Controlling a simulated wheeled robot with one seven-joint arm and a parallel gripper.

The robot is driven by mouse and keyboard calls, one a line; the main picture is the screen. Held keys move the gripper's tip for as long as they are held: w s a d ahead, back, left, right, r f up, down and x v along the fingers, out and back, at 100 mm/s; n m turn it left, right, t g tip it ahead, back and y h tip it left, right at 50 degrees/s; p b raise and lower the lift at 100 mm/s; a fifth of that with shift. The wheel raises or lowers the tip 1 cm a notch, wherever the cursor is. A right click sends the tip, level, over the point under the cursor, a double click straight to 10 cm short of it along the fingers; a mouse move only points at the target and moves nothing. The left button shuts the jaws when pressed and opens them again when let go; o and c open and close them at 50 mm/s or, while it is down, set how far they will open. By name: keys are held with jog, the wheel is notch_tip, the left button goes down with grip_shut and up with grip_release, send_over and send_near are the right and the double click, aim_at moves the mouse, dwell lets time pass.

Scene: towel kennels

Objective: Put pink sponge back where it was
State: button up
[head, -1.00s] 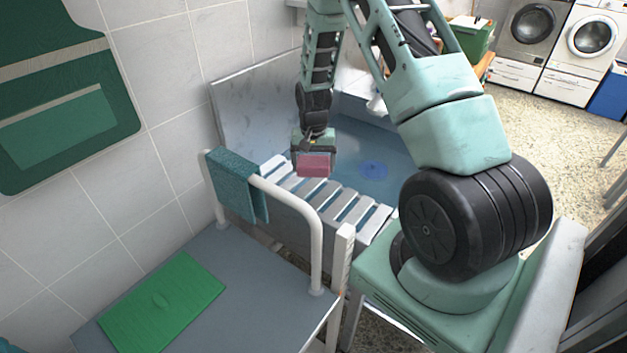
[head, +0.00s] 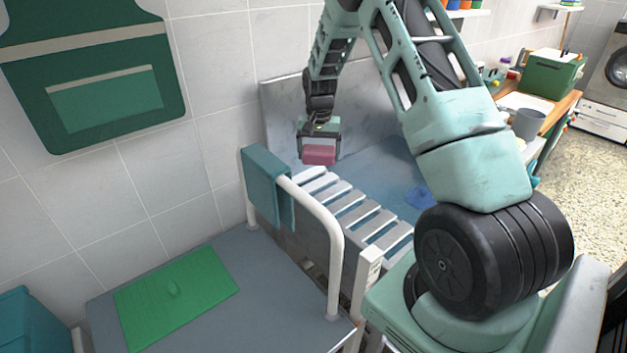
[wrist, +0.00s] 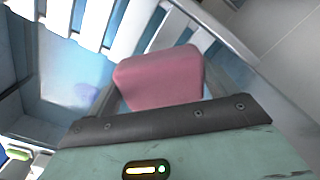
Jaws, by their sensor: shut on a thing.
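The pink sponge (head: 319,154) is a small block held in the jaws of my gripper (head: 319,150), above the far left end of the slatted rack. The sponge appears apart from the slats, though the exact height is hard to tell. The fingertips are partly hidden by the sponge.
The white slatted rack (head: 352,213) lies across a blue-floored tub (head: 385,160). A white rail (head: 336,235) with a teal towel (head: 268,185) stands nearer. A green mat (head: 175,297) lies on the grey table (head: 255,290). A tiled wall (head: 215,100) bounds the left.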

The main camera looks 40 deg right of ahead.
aim_at(319, 150)
notch_tip(319, 150, down, 8)
jog(key=shift+r+p, duration=0.2)
jog(key=shift+p, duration=0.75)
jog(key=shift+f, duration=0.1)
jog(key=o, duration=0.9)
jog(key=shift+o, duration=0.2)
notch_tip(319, 150, up, 12)
jog(key=b, duration=0.3)
